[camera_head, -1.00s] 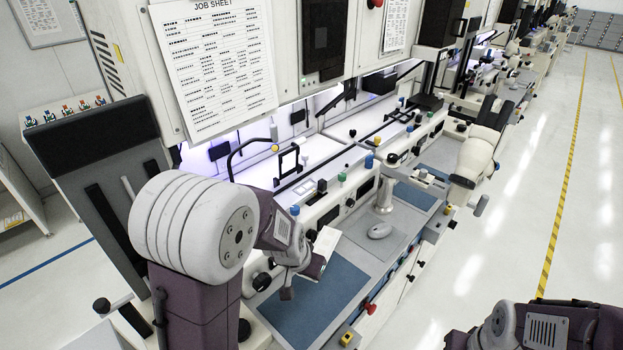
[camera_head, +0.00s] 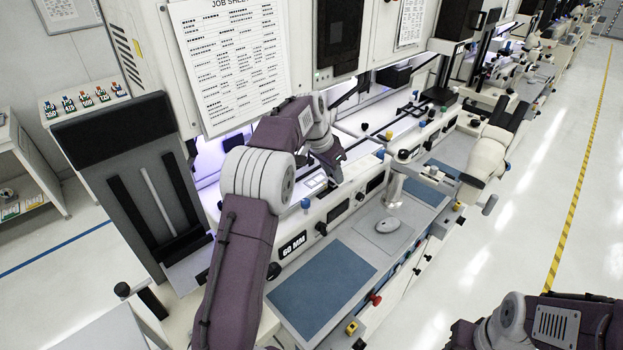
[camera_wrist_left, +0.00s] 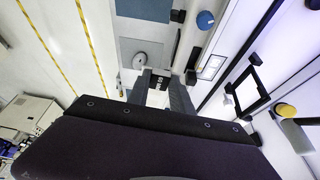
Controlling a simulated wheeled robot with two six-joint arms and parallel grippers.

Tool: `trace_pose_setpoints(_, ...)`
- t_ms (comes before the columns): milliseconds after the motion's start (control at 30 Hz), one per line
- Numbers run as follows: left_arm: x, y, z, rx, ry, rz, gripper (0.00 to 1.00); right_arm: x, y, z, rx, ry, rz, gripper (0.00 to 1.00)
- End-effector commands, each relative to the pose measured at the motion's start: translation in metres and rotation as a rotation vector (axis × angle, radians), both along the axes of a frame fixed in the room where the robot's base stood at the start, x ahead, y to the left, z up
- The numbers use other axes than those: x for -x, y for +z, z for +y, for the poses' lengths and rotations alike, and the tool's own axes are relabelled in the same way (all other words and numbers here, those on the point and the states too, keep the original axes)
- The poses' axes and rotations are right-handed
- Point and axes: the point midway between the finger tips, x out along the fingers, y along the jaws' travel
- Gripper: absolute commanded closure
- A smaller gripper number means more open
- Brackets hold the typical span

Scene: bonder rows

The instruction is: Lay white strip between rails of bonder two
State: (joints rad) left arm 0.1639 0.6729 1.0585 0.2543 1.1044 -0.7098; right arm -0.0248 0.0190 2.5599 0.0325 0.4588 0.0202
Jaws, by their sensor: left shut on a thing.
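My left gripper (camera_head: 333,170) is at the lit opening of the near bonder, above its front edge. In the left wrist view its two fingers (camera_wrist_left: 158,92) are close together, with a small white piece (camera_wrist_left: 157,99) between them, which I take as the white strip. In the head view the strip cannot be made out behind the wrist. The bonder (camera_head: 345,205) has a "60 MM" label (camera_head: 293,244) on its front. My arm hides part of its bay, and I cannot clearly tell its rails. My right gripper is out of view.
A black square frame (camera_wrist_left: 250,92) stands in the bay in the wrist view. A microscope (camera_head: 490,150) stands to the right. The aisle floor is clear.

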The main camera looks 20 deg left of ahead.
Motion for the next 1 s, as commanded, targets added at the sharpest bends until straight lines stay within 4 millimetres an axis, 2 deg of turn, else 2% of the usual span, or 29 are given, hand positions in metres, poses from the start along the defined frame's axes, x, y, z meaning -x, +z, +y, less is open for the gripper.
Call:
trace_pose_setpoints(133, -0.018, 0.002, 0.019, 0.0, 0.035, -0.001, 1.0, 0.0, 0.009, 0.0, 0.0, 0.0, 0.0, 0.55)
trace_pose_setpoints(200, -0.019, -0.008, 0.03, 0.001, 0.054, 0.004, 1.0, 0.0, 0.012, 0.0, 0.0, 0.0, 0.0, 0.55)
trace_pose_setpoints(367, -0.016, -0.019, 0.039, 0.0, 0.072, -0.002, 1.0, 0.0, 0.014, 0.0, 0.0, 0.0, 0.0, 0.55)
trace_pose_setpoints(667, -0.016, -0.02, 0.042, 0.0, 0.076, -0.003, 1.0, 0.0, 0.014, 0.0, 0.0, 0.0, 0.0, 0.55)
trace_pose_setpoints(733, -0.016, -0.022, 0.049, 0.001, 0.077, -0.002, 1.0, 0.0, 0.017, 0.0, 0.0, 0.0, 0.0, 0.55)
trace_pose_setpoints(1000, -0.014, -0.061, 0.12, 0.002, 0.081, 0.0, 1.0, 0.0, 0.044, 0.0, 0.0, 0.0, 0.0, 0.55)
